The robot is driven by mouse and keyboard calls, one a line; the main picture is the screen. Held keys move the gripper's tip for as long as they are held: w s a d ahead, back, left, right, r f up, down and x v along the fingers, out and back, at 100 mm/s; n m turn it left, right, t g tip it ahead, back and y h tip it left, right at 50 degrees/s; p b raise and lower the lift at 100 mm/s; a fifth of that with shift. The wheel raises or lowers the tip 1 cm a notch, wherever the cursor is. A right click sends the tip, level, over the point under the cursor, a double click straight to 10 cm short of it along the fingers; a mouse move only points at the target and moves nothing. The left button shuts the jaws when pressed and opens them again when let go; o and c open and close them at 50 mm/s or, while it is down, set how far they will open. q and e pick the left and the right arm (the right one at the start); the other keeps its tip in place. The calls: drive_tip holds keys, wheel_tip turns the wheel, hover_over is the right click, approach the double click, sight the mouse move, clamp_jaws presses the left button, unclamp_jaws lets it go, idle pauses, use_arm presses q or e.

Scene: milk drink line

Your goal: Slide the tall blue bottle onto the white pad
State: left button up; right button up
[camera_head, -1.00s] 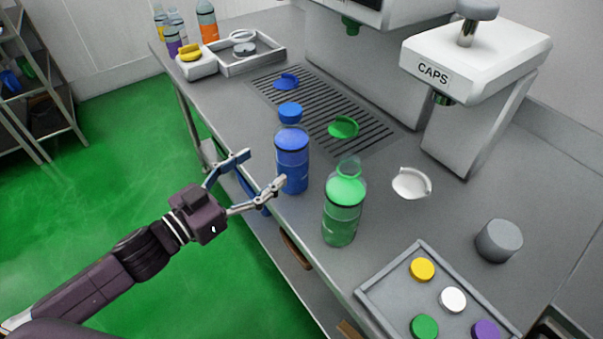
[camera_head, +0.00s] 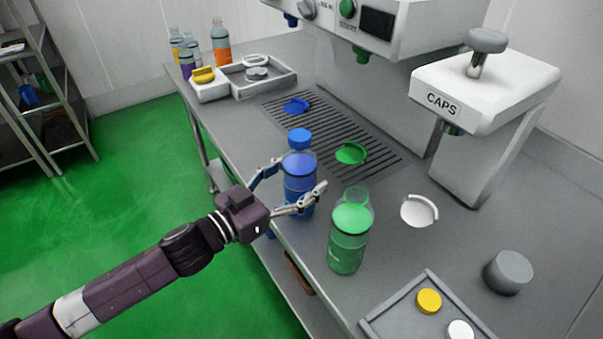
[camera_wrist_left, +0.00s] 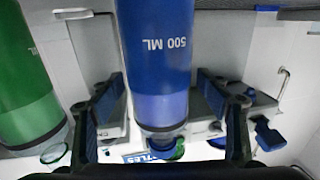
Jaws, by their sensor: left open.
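The tall blue bottle (camera_head: 299,187) stands upright on the grey counter, near its front edge. The white pad (camera_head: 417,211), a round disc with a raised curved rim, lies to its right below the CAPS machine and is empty. My left gripper (camera_head: 294,191) is open, with one finger on each side of the bottle. In the left wrist view the blue bottle (camera_wrist_left: 160,60), marked 500 ML, stands between the open fingers (camera_wrist_left: 163,118), with gaps visible on both sides. My right gripper is not in view.
A green bottle (camera_head: 348,240) with a clear top stands to the right of the blue one, close to my finger. Behind are a blue pad (camera_head: 296,106) and green pad (camera_head: 351,153) on a slotted grate. A grey cylinder (camera_head: 507,272) and cap tray (camera_head: 376,323) are at right.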

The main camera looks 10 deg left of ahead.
use_arm(q)
drive_tip(key=shift+w+d, duration=0.2)
drive_tip(key=shift+w, duration=0.05)
drive_tip(key=c, duration=1.8)
drive_tip(key=shift+d+r, duration=0.15)
drive_tip(key=shift+d, duration=0.05)
drive_tip(key=shift+w+d+p, duration=0.25)
drive_tip(key=shift+d+p, duration=0.35)
drive_tip(key=shift+d, duration=0.8)
drive_tip(key=shift+w+d+p, duration=0.2)
drive_tip(key=shift+d+p, duration=0.4)
drive_tip(key=shift+d, duration=0.75)
